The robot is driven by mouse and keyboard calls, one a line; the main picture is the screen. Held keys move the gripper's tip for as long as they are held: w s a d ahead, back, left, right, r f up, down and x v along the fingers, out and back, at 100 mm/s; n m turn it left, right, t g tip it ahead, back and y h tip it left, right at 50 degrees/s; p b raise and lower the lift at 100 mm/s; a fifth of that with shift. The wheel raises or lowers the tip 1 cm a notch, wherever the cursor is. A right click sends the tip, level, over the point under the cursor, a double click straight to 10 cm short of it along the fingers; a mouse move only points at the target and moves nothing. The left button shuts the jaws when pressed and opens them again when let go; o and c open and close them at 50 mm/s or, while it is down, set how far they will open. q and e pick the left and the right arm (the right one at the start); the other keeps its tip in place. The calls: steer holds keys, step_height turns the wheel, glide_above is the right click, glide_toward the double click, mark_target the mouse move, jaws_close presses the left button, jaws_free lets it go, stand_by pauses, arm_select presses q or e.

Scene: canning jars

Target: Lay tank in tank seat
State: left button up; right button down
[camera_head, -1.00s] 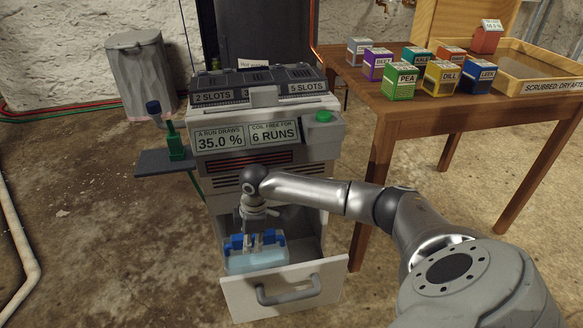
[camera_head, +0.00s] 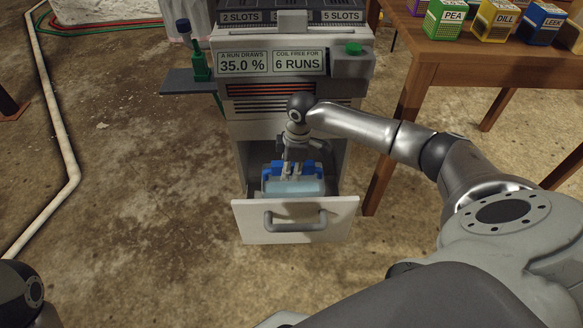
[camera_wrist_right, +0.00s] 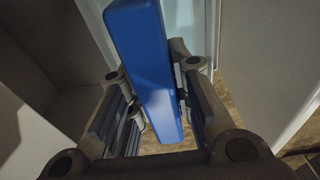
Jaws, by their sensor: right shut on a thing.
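The tank (camera_head: 292,187) is a clear, light-blue box with blue parts on top. It sits inside the open drawer at the bottom of the grey machine, just behind the drawer's white front (camera_head: 296,220). My right gripper (camera_head: 292,176) reaches down from above and is shut on the tank's blue handle. In the right wrist view the blue handle (camera_wrist_right: 146,70) lies between the two fingers, with the pale tank body beyond it. The tank seat cannot be made out; the tank and gripper cover much of the drawer's inside. My left gripper is not in view.
The grey machine (camera_head: 290,110) stands above the drawer, with a side shelf (camera_head: 190,82) holding a green bottle at its left. A wooden table (camera_head: 450,60) with several seed boxes stands at the right. The floor (camera_head: 140,180) at left is bare.

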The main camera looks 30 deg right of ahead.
steer(key=shift+r, duration=0.1)
steer(key=shift+s+d+p, duration=0.1)
steer(key=shift+p, duration=0.8)
steer(key=shift+f+b, duration=1.25)
steer(key=shift+f, duration=2.8)
steer(key=c, duration=1.2)
jaws_free()
steer(key=shift+r, duration=0.1)
steer(key=r, duration=0.7)
steer(key=s+d+r, duration=0.1)
steer(key=r, duration=0.3)
steer(key=shift+d+r, duration=0.1)
steer(key=shift+r, duration=0.25)
steer(key=shift+w, duration=0.1)
